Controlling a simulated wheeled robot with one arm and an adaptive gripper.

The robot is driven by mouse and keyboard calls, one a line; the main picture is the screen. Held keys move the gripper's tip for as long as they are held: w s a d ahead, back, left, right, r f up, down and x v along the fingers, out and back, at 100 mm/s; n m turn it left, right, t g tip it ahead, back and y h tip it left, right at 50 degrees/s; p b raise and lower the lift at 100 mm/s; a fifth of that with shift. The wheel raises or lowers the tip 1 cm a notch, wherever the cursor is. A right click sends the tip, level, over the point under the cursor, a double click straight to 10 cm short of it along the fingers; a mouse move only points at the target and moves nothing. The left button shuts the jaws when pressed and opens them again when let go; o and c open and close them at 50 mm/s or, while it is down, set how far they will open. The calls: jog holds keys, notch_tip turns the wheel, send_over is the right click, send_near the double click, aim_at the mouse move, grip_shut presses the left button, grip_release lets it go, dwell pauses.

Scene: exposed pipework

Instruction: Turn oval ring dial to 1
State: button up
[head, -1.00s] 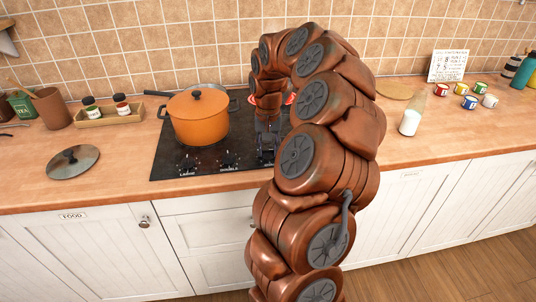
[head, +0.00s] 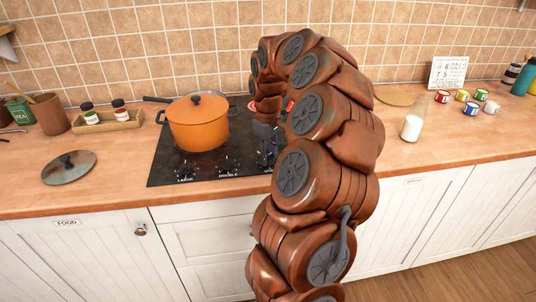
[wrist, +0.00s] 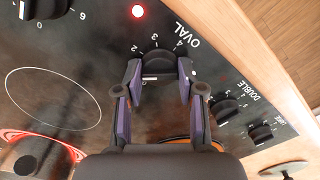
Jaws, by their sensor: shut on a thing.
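The black oval ring dial (wrist: 160,62) sits on the black cooktop beside the white word OVAL in the wrist view. The marks 2, 3 and 4 show around it; I cannot make out the 1 or where its pointer stands. My gripper (wrist: 160,73) is shut on this dial, one purple-grey finger on each side. In the head view my gripper (head: 267,154) is small and dark at the front right of the cooktop, where the dial is hidden.
A red light (wrist: 138,11) shines near the dial. The double dial (wrist: 226,109) and a glowing red ring (wrist: 60,146) are close by. An orange pot (head: 197,125) stands on the cooktop's left half. A lid (head: 69,168) lies on the counter. A milk bottle (head: 412,126) stands right.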

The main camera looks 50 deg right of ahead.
aim_at(268, 155)
jog(key=shift+n, duration=0.6)
jog(key=o, duration=1.1)
jog(key=shift+o, duration=0.2)
notch_tip(268, 155, up, 12)
dwell(0.6)
